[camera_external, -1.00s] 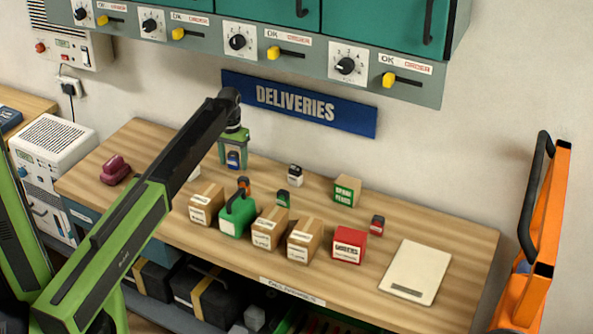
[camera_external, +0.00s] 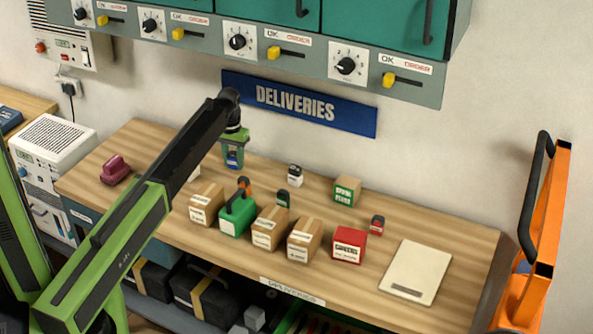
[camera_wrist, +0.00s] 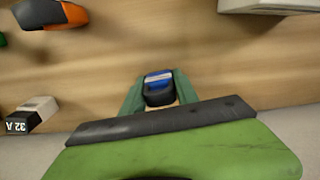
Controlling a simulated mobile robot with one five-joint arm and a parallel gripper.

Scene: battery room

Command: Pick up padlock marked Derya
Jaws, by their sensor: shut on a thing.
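A small blue padlock with a dark top (camera_external: 234,158) is at the back left part of the wooden bench, below the blue sign. It also shows in the wrist view (camera_wrist: 158,79), between the green fingers. My gripper (camera_external: 233,152) points down over it and is shut on it; the wrist view shows a finger on each side of it (camera_wrist: 154,94). I cannot read a name on this padlock. Whether it still touches the bench is not clear.
Cardboard boxes (camera_external: 268,229), a green case (camera_external: 237,216) and a red box (camera_external: 348,246) stand along the front. A white-and-black block (camera_external: 295,176), a green-labelled box (camera_external: 346,192) and a small red item (camera_external: 377,226) stand to the right. Burgundy object (camera_external: 116,170) at left.

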